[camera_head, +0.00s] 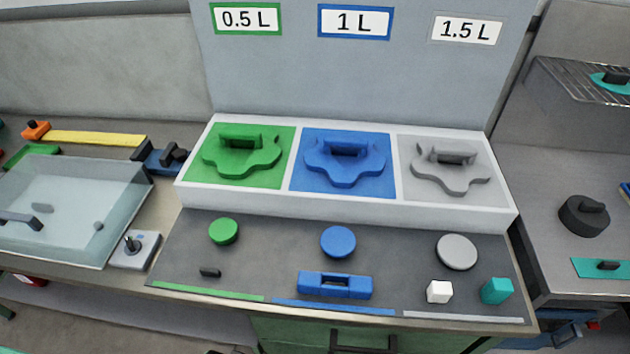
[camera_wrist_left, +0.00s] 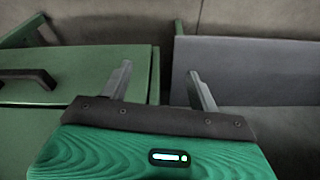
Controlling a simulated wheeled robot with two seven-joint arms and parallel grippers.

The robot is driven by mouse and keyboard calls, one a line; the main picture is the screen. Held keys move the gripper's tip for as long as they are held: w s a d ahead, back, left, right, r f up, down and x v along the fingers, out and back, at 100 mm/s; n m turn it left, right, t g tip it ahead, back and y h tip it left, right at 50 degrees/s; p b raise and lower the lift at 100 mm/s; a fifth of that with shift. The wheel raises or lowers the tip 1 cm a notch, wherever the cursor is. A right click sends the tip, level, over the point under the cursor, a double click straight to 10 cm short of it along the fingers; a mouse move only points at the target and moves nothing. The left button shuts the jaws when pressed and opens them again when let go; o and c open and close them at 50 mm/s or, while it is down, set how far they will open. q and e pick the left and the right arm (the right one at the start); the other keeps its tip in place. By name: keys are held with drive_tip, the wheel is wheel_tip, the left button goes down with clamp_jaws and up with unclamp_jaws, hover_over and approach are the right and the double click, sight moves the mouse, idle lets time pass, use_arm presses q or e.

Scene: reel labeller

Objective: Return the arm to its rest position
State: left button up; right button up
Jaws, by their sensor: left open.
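My left gripper (camera_wrist_left: 160,88) shows in the left wrist view, its two grey fingers spread apart with nothing between them. It is in front of green cabinet fronts (camera_wrist_left: 60,65) and a grey panel (camera_wrist_left: 250,60), with a dark gap between them. I cannot tell how far it is from them. Neither gripper shows in the head view, and my right gripper is in neither view.
The worktop mat (camera_head: 275,255) holds a blue block (camera_head: 335,286), a white cube (camera_head: 439,291), a teal block (camera_head: 496,290) and round discs. A white tray (camera_head: 300,204) stands behind. A glass-topped bin (camera_head: 70,205) is left. A dark handle (camera_head: 362,340) juts out below the front edge.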

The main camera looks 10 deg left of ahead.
use_arm(q)
drive_tip(key=s+a+f+g, duration=0.1)
drive_tip(key=s+f, duration=0.4)
drive_tip(key=f, duration=0.4)
drive_tip(key=s+f, duration=0.4)
drive_tip(key=f, duration=0.5)
drive_tip(key=s+a+f, duration=0.2)
drive_tip(key=s+f, duration=0.5)
drive_tip(key=s, duration=0.5)
drive_tip(key=shift+a+f+g, duration=0.3)
drive_tip(key=shift+a+f, duration=0.1)
